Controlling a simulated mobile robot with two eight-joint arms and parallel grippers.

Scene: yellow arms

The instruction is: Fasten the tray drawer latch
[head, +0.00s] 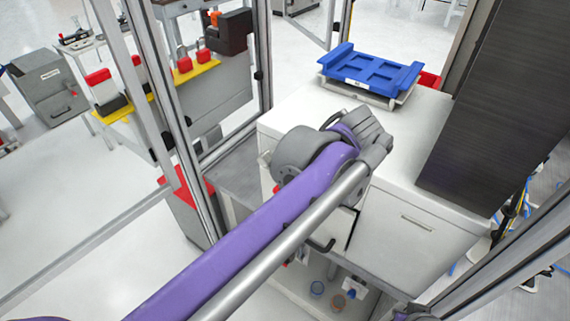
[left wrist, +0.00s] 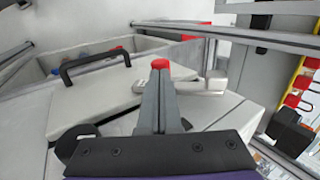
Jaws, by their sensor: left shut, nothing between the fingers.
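In the left wrist view, my left gripper (left wrist: 160,66) is shut and empty, its red tip pointing at the drawer front. A pale drawer panel (left wrist: 100,88) with a black bar handle (left wrist: 95,62) is to the left of the fingers. A light metal latch lever (left wrist: 203,86) lies just right of the fingertip, roughly level with it; I cannot tell whether they touch. My right gripper is not in view.
A blue tray (head: 370,72) rests on the cabinet top. A tall dark panel (head: 490,100) stands at its right. Metal frame posts (head: 158,90) stand left of the cabinet. Small cups (head: 317,288) sit on a lower shelf.

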